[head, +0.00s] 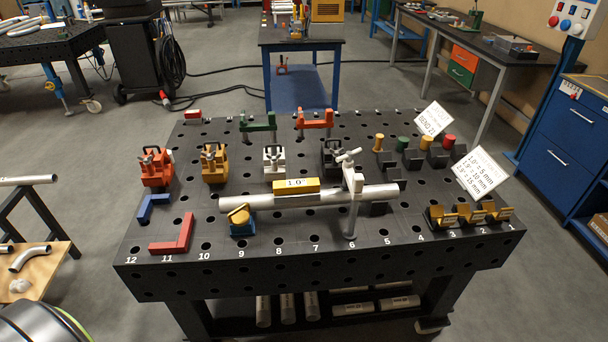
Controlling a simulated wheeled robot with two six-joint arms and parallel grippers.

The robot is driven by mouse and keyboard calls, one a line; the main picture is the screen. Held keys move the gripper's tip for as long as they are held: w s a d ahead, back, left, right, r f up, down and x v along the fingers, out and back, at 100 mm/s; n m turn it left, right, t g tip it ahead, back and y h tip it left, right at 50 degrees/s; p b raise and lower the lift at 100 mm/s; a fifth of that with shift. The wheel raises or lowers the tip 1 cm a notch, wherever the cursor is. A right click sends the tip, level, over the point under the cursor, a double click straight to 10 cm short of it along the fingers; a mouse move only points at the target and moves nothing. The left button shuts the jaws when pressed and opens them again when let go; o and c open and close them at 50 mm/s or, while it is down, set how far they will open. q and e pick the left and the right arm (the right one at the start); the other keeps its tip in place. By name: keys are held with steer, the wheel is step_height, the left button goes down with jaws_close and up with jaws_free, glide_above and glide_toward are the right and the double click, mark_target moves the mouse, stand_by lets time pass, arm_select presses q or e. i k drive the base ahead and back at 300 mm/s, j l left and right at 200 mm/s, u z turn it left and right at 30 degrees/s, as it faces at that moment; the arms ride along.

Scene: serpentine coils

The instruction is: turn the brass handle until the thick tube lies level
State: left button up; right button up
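The thick tube (335,197) is a silver pipe lying across the front half of the black table. Its left end sits slightly lower in the picture than its right end. A yellow level (296,185) rests on it and appears to read 1.0°. The brass handle (239,214) is a round brass-coloured knob on a blue block (243,229) under the tube's left end; I cannot tell if it touches the tube. A grey clamp stand (352,206) holds the tube toward its right end. Neither of my grippers is in view.
The perforated black table (200,257) carries several toggle clamps behind the tube, including an orange one (156,170). A red angle (173,236) and a blue angle (152,206) lie at left. Yellow blocks (470,214) and white sign cards (480,174) stand at right.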

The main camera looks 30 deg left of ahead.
mark_target(238, 218)
steer(key=u, duration=1.25)
